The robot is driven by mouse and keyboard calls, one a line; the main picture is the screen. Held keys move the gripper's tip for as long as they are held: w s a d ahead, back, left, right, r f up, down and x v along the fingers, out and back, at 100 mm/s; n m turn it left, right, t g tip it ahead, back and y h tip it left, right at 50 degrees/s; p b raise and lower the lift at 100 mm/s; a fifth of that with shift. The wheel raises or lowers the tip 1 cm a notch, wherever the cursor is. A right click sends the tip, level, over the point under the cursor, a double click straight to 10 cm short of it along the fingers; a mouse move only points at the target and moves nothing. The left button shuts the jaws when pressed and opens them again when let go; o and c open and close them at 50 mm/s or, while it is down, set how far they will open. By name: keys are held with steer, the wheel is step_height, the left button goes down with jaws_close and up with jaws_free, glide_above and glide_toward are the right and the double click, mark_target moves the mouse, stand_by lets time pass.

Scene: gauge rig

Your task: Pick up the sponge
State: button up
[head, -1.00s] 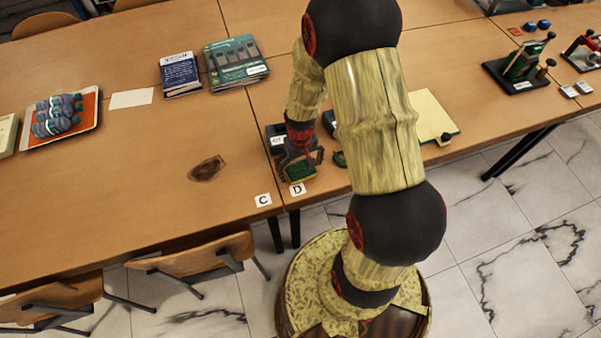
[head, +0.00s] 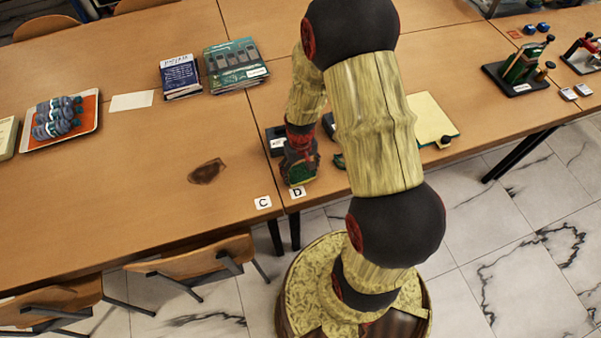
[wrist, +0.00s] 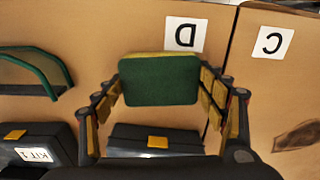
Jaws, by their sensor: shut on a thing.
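The sponge (wrist: 160,80) shows in the wrist view as a green pad with a thin yellow edge at its far side. My gripper (wrist: 163,88) is shut on it, with one finger against its left side and one at its right. In the head view my gripper (head: 300,172) is over the table near the D label, and a bit of the green sponge (head: 298,178) shows at its tip. I cannot tell whether the sponge touches the table.
Label D (wrist: 185,33) and label C (wrist: 272,41) lie near the table edge. A dark case marked KIT 1 (wrist: 35,155), another dark case (wrist: 155,138) and a green-rimmed object (wrist: 35,72) are close by. A dark brown stain (head: 207,171) marks the left table.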

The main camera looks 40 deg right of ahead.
mark_target(300, 171)
steer(key=shift+r+p, duration=0.3)
steer(key=shift+r, duration=0.25)
step_height(300, 171, up, 2)
steer(key=shift+r+p, duration=0.2)
steer(key=shift+p, duration=0.3)
steer(key=s+a+r+p, duration=0.1)
steer(key=s+r, duration=0.2)
steer(key=s, duration=0.1)
steer(key=s+a+r+p, duration=0.1)
steer(key=s+a+r, duration=0.1)
steer(key=s+r, duration=0.1)
steer(key=s+a+r+p, duration=0.2)
steer(key=s+r, duration=0.1)
steer(key=s, duration=0.3)
steer(key=shift+s+r, duration=0.1)
steer(key=shift+r, duration=0.15)
steer(key=shift+o, duration=0.7)
steer(key=c, duration=0.4)
